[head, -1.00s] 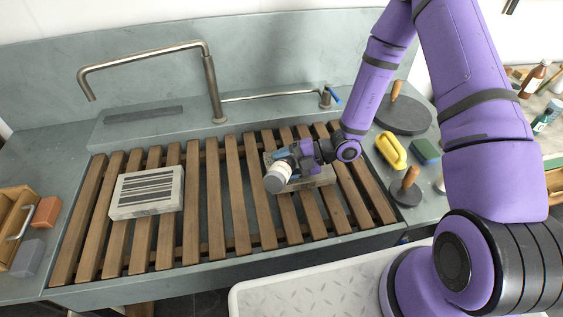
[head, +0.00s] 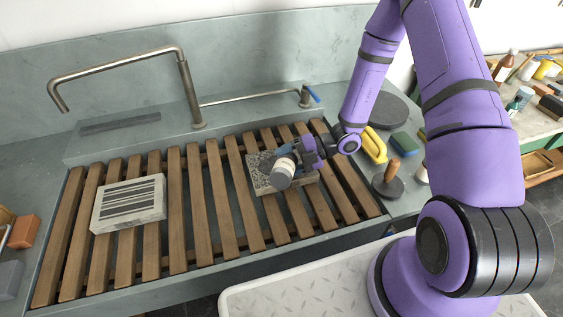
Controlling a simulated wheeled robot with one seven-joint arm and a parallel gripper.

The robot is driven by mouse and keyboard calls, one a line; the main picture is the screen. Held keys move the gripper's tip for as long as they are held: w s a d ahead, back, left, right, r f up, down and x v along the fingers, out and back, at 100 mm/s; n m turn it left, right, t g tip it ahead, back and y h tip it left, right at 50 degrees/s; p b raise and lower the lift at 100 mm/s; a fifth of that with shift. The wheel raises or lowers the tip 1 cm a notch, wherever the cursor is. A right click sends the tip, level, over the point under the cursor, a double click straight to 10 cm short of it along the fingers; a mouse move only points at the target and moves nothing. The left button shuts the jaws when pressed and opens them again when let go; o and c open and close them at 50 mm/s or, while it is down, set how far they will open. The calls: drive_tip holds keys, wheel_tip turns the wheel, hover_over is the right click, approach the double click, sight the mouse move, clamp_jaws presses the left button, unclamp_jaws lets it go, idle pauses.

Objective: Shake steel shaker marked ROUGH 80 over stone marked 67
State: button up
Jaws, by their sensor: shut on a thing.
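My gripper (head: 293,154) is shut on a steel shaker (head: 282,172) with a pale band and grey end. The shaker is tilted and held over a speckled stone (head: 262,185) on the slatted rack. The shaker and gripper hide part of this stone. A second stone (head: 128,204), pale with dark stripes on top, lies on the rack at the left. I cannot read a mark on the shaker or on either stone.
The wooden slats (head: 215,200) between the stones are bare. A bent tap (head: 190,95) rises behind the rack. A yellow-handled tool (head: 373,145), a green sponge (head: 405,145) and a wooden-knobbed disc (head: 388,185) stand at the right. Orange (head: 24,231) and grey blocks lie at the left.

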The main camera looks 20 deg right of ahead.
drive_tip(key=shift+d, duration=2.05)
drive_tip(key=shift+r, duration=0.1)
drive_tip(key=shift+w, duration=0.1)
